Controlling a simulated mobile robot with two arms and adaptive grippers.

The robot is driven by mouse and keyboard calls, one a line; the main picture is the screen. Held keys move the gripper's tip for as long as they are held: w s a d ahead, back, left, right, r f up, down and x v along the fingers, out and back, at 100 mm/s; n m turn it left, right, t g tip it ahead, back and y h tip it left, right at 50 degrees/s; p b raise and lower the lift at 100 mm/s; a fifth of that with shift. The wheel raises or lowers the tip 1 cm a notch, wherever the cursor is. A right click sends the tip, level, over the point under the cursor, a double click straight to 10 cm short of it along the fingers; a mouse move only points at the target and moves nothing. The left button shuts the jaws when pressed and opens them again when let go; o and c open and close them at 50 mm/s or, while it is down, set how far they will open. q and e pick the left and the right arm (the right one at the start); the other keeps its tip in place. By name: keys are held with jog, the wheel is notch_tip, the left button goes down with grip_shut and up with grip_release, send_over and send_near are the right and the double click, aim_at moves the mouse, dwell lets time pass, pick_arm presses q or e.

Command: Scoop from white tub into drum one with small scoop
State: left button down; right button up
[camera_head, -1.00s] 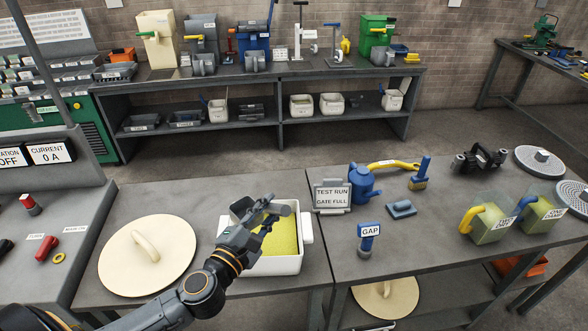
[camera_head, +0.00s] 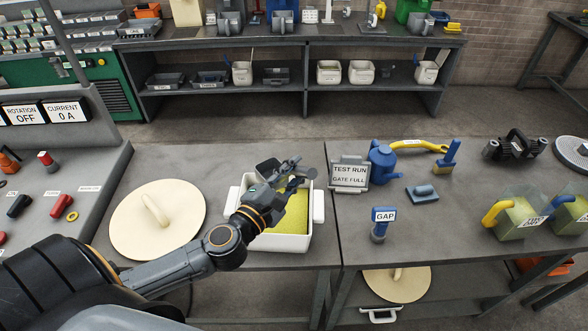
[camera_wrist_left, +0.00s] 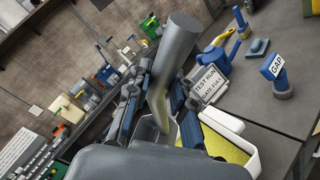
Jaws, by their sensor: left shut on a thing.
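The white tub (camera_head: 276,243) stands on the near bench with yellow-green material (camera_head: 293,212) in it. Its rim also shows in the left wrist view (camera_wrist_left: 222,120). My left gripper (camera_head: 287,181) is above the tub's back part. In the left wrist view its fingers (camera_wrist_left: 158,105) are shut on a grey thing with a thick cylindrical handle (camera_wrist_left: 178,40), which looks like the small scoop. The scoop's bowl is mostly hidden, so I cannot tell what is in it. I cannot identify drum one in these views. My right gripper is out of view.
A round cream lid (camera_head: 157,220) lies left of the tub. The TEST RUN sign (camera_head: 349,174), a blue can (camera_head: 382,164) and the GAP holder (camera_head: 380,225) stand to the right. Two clear yellow-green jugs (camera_head: 512,218) are farther right. A rear bench (camera_head: 285,45) holds several bins.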

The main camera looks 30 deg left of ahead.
pick_arm(q)
jog(key=shift+f+b, duration=0.45)
jog(key=shift+f, duration=0.35)
notch_tip(320, 180, down, 16)
jog(key=b, duration=1.2)
jog(key=shift+f, duration=0.15)
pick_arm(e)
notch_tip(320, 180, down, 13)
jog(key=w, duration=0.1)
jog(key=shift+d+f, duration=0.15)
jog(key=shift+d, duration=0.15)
